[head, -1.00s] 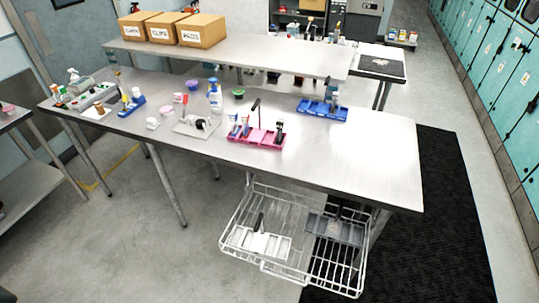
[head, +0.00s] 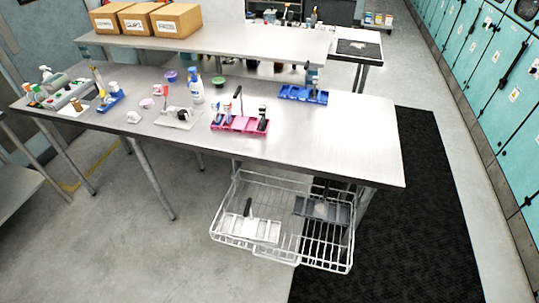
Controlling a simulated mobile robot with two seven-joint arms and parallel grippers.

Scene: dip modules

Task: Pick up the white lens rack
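The white lens rack (head: 262,230) lies in the left part of a wire basket (head: 228,188) below the table's front edge. A dark upright handle stands at its back left. A dark grey rack (head: 322,211) lies to its right in the same basket, apart from it. Neither of my grippers is in the head view, and nothing of mine touches the white rack in this picture.
The steel table (head: 350,145) stands above and behind the basket, its right part bare. A pink rack (head: 228,126) and a blue rack (head: 290,94) hold items on it. A black mat (head: 430,220) covers the right floor. Floor left of the basket is clear.

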